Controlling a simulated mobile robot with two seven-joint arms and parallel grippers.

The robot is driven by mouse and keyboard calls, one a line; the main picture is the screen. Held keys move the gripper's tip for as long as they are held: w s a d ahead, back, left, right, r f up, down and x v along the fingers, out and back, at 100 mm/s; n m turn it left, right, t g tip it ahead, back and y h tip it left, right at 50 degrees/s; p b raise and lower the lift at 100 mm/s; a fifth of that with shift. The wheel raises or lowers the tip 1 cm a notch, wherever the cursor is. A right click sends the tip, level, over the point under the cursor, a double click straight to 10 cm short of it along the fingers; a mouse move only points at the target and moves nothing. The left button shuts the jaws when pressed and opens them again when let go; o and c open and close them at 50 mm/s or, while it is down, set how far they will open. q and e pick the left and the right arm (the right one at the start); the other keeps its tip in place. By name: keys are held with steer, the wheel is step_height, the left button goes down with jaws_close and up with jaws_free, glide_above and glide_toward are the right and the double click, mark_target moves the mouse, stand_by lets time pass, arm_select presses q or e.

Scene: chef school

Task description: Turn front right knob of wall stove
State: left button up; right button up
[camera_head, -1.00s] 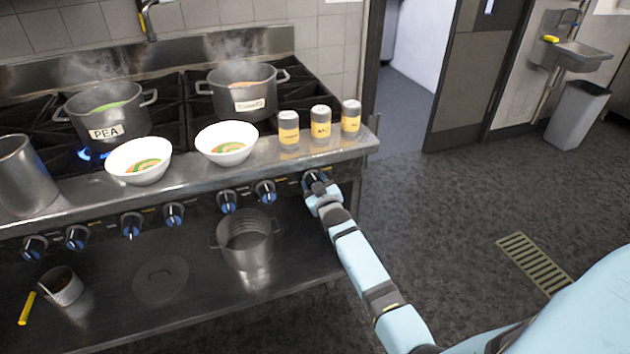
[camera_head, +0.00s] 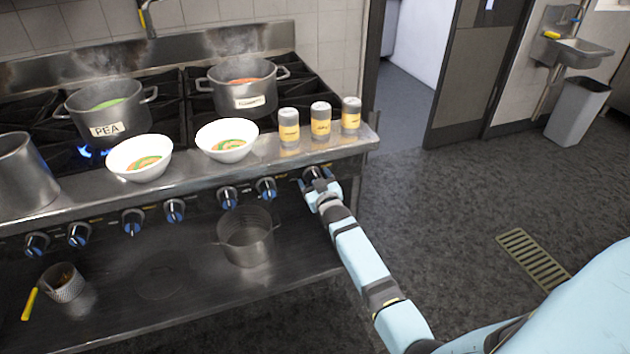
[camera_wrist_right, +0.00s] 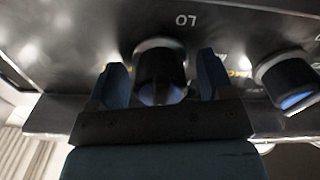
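The wall stove (camera_head: 200,187) has a row of black and blue knobs along its front edge. The front right knob (camera_head: 312,174) is at the right end of the row, partly hidden by my right gripper (camera_head: 320,187). In the right wrist view the knob (camera_wrist_right: 160,68) sits between the two dark blue fingers of my right gripper (camera_wrist_right: 163,75). The fingers are apart, one on each side of the knob, and a gap seems to show on both sides. My left gripper is not in view.
A neighbouring knob (camera_head: 266,188) is just left of my gripper. Two white bowls (camera_head: 138,172) and several yellow-labelled jars (camera_head: 321,138) stand on the ledge above. Two steaming pots (camera_head: 108,128) are on the burners. The floor (camera_head: 440,210) to the right is clear.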

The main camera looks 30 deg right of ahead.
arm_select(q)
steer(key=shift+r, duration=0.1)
arm_select(e)
steer(key=shift+s+a+r+p, duration=0.1)
steer(key=shift+s+p, duration=0.2)
steer(key=shift+p, duration=0.05)
arm_select(q)
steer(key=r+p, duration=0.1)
steer(key=p, duration=0.1)
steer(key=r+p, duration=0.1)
steer(key=p, duration=0.2)
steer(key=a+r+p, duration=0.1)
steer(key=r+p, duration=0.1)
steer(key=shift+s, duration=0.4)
arm_select(e)
steer(key=v, duration=1.3)
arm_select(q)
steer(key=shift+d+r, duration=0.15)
arm_select(e)
steer(key=shift+s, duration=0.1)
